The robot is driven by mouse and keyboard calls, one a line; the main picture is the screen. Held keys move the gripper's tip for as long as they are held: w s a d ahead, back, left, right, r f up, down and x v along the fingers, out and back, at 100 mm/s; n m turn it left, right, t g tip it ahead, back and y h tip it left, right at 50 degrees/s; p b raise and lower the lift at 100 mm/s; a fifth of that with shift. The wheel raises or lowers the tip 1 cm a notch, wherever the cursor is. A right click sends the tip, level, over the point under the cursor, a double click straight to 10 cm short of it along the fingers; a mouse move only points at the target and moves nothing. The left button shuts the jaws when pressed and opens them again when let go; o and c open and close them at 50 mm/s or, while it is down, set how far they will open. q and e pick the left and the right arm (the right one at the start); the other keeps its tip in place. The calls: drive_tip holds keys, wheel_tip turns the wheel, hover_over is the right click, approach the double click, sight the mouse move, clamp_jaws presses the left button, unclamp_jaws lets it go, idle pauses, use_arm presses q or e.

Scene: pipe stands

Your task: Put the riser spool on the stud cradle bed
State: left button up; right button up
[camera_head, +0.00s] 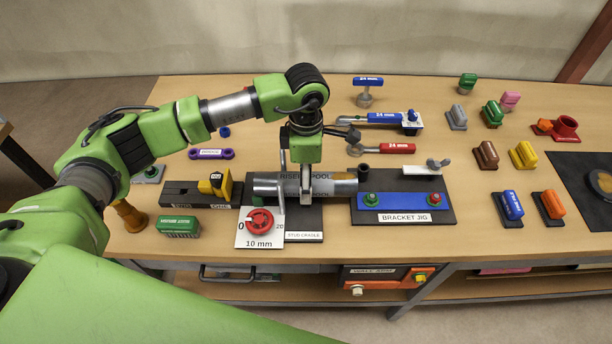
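The riser spool (335,186) is a grey metal cylinder with dark lettering, lying level from left to right. My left gripper (306,190) comes down on its middle, with one finger in front of the spool and closed against it. The far finger is hidden. The stud cradle (303,222) is a dark base with a white "STUD CRADLE" label. The spool lies over its back part and hides the bed, so I cannot tell whether the spool touches the bed. My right gripper is out of view.
A red dial (260,221) on a white "10 mm" plate stands left of the cradle. The bracket jig (402,217) stands close on the right. A dark block with a yellow piece (215,184) lies left. Wrenches lie behind; several coloured blocks stand right.

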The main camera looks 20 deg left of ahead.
use_arm(q)
drive_tip(key=shift+r, duration=3.75)
